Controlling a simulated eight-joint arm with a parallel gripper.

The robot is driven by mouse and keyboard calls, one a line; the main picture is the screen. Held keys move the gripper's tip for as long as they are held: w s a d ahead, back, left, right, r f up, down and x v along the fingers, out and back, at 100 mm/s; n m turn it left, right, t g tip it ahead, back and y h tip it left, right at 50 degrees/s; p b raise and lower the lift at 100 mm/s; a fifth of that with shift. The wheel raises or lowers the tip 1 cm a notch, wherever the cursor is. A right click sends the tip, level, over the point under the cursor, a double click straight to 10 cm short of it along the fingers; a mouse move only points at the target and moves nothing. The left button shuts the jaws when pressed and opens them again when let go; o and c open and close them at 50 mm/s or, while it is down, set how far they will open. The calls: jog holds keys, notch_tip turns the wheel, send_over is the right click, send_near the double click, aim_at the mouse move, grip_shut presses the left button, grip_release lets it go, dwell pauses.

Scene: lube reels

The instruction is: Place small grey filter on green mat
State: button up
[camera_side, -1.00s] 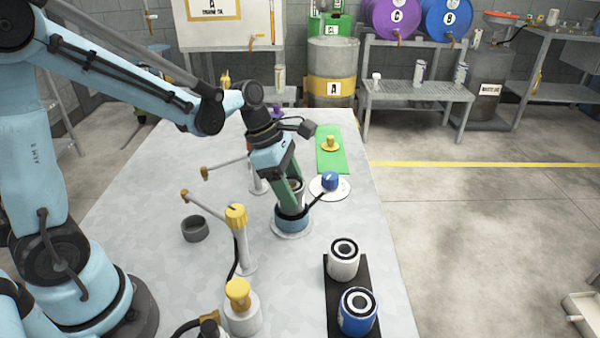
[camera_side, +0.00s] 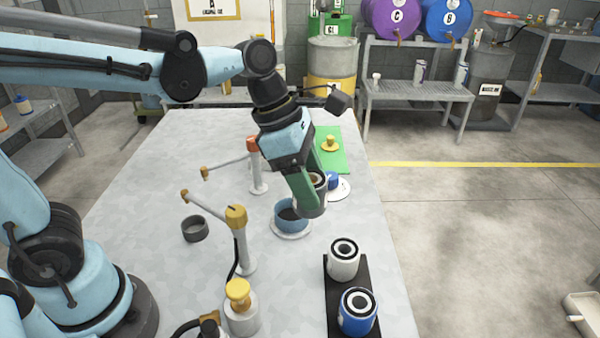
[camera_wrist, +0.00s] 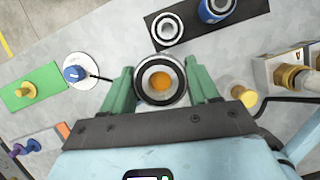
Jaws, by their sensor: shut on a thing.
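My gripper (camera_side: 308,190) is shut on a small grey filter (camera_side: 314,203), held in the air just right of and above a blue cup on a white base (camera_side: 291,217). In the wrist view, the filter (camera_wrist: 161,66) sits between the two green fingers, its dark ring and orange centre facing the camera. The green mat (camera_side: 327,160) lies at the far right edge of the table, beyond my gripper. A yellow knob-shaped piece (camera_side: 330,144) stands on it. The mat (camera_wrist: 46,78) shows at the left in the wrist view.
A blue knob on a white disc (camera_side: 335,185) is between my gripper and the mat. White (camera_side: 344,259) and blue (camera_side: 357,311) filters stand on a black mat in front. Posts with yellow (camera_side: 238,235) and red (camera_side: 255,165) tops stand to the left. A dark grey ring (camera_side: 195,228) lies farther left.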

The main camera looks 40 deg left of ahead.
jog(key=w+a+f+n+t+y, duration=0.15)
jog(key=w+a, duration=0.25)
jog(key=w, duration=0.7)
jog(key=w+a+n+h, duration=0.1)
jog(key=w+a+n, duration=0.2)
jog(key=w, duration=0.9)
jog(key=shift+m, duration=0.25)
jog(key=shift+w+a+f, duration=0.8)
jog(key=shift+a+f, duration=1)
jog(key=shift+f, duration=0.05)
jog(key=shift+w+a+f, duration=0.8)
jog(key=shift+a+f, duration=1)
jog(key=shift+f, duration=0.1)
jog(key=shift+w+a+f, duration=0.8)
jog(key=shift+a+f, duration=1)
jog(key=shift+f, duration=0.05)
jog(key=shift+f, duration=0.15)
jog(key=o, duration=1.4)
jog(key=shift+o, duration=0.2)
